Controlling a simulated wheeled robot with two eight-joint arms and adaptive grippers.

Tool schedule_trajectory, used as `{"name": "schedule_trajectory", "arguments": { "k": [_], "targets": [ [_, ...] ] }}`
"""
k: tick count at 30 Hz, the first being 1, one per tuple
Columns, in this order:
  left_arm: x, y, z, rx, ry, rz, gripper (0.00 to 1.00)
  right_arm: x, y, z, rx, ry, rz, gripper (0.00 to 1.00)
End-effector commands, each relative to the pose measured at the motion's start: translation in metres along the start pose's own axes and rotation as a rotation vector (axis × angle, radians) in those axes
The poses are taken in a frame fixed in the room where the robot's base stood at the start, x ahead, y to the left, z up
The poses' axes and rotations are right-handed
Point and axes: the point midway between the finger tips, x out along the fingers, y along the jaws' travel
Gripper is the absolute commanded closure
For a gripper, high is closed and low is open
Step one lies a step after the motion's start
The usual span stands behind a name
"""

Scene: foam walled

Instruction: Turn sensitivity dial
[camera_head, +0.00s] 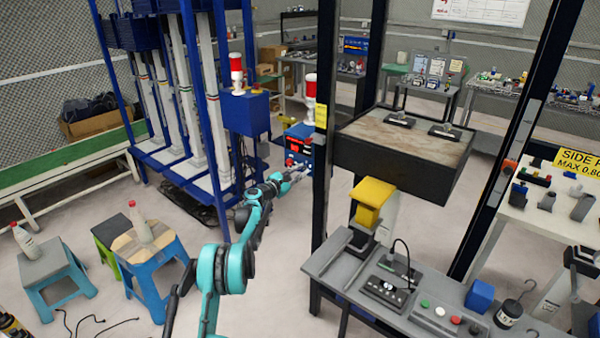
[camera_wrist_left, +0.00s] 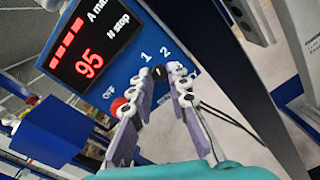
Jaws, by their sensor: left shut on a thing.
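The blue control box (camera_head: 299,136) stands beyond a dark post in the head view. In the left wrist view the same box (camera_wrist_left: 112,88) fills the upper left, with a red display (camera_wrist_left: 88,50) reading 95. A small dark sensitivity dial (camera_wrist_left: 159,72) sits on the panel near the marks OFF, 1 and 2. My left gripper (camera_wrist_left: 160,76) is shut on the dial, one finger on each side. In the head view my left gripper (camera_head: 295,173) reaches the lower front of the box. The fingers partly hide the dial. My right gripper is out of view.
A red button (camera_wrist_left: 118,106) is left of the fingers on the panel. A dark upright post (camera_head: 323,120) stands close right of the gripper. A blue rack (camera_head: 215,110) stands to the left, and a grey bench (camera_head: 335,265) is at lower right.

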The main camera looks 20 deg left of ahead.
Motion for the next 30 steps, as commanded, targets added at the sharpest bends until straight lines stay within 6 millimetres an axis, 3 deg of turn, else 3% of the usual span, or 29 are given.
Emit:
{"name": "schedule_trajectory", "arguments": {
  "k": [15, 30],
  "targets": [
    [0.0002, -0.0003, 0.0007, 0.448, 0.015, -0.003, 1.00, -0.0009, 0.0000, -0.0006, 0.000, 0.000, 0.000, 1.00],
    [0.0002, -0.0004, 0.0006, 0.640, 0.021, -0.004, 1.00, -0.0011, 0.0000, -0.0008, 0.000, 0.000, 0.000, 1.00]
  ]
}}
